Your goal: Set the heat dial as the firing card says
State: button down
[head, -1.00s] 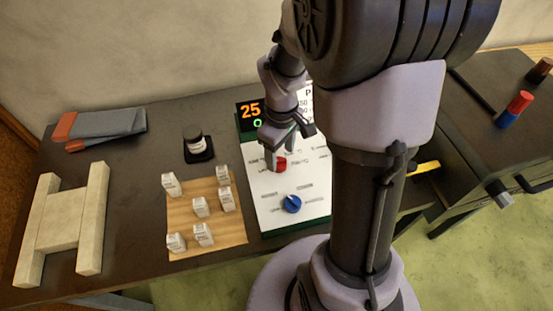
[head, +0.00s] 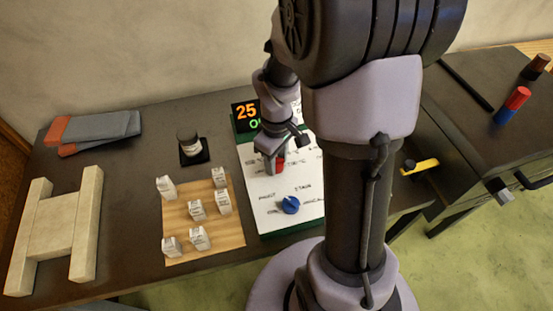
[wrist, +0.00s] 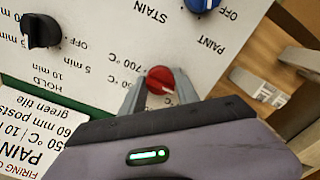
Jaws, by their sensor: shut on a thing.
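The red heat dial (wrist: 160,79) sits on the white control panel (wrist: 80,75), with "700 °C" and another partly hidden temperature label beside it. My gripper (wrist: 160,90) is shut on the red dial, one finger on each side; a pale mark shows on the dial's lower right. In the head view my gripper (head: 273,162) covers part of the red dial (head: 281,163). The firing card (wrist: 35,140) is upside down and cut off in the wrist view; "50 °C", "10 m", "60 mm posts" and "green tile" are legible, the first temperature digit is not.
The black hold dial (wrist: 41,31) and blue dial (head: 289,205) are on the same panel. A display (head: 246,114) reads 25 in orange. Left of the panel are a wooden board (head: 230,236) with several small white posts and a dark jar (head: 188,142).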

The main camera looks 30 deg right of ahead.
jog(key=m, duration=0.4)
jog(key=shift+m, duration=0.3)
jog(key=shift+m+b, duration=0.3)
jog(key=shift+m, duration=1.9)
jog(key=c, duration=0.9)
grip_release()
notch_tip(320, 180, up, 18)
jog(key=p, duration=0.7)
jog(key=shift+f, duration=0.25)
